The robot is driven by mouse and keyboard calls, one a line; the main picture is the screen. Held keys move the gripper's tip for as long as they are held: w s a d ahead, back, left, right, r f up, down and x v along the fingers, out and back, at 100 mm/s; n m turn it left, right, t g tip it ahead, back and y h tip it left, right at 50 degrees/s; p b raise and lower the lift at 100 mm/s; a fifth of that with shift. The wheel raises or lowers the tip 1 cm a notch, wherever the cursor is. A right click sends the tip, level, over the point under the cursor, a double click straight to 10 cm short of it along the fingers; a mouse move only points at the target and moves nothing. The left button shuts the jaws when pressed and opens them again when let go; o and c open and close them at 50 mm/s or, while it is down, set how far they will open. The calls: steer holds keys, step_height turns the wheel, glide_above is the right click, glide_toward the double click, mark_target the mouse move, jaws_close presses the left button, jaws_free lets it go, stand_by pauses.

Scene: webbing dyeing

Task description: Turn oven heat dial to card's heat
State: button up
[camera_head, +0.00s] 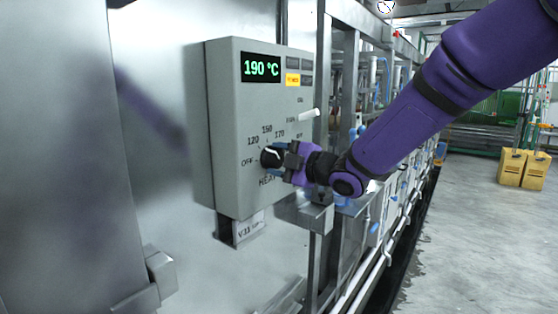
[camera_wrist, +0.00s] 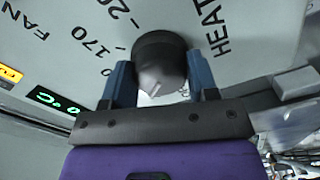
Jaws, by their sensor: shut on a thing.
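The oven control box (camera_head: 228,130) is a grey panel with a green display (camera_head: 261,68) reading 190 °C. The black heat dial (camera_head: 270,157) is low on its face, with OFF, 120, 150 and 170 marked around it and HEAT below. My gripper (camera_head: 284,158) is at the dial. In the wrist view my gripper (camera_wrist: 157,85) has its blue fingers on both sides of the dial (camera_wrist: 159,60), shut on it. 170 and a partly hidden 20- mark show beside the dial there. The dial's pointer setting is unclear. No card can be made out.
A white lever (camera_head: 309,114) by the FAN marking sticks out above my gripper. Metal frames and pipes (camera_head: 350,70) stand right behind the box.

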steer(key=shift+n, duration=0.8)
steer(key=shift+f, duration=0.1)
steer(key=o, duration=0.9)
steer(key=shift+d, duration=0.1)
steer(key=v, duration=1)
steer(key=shift+s+d, duration=0.25)
steer(key=shift+s, duration=0.05)
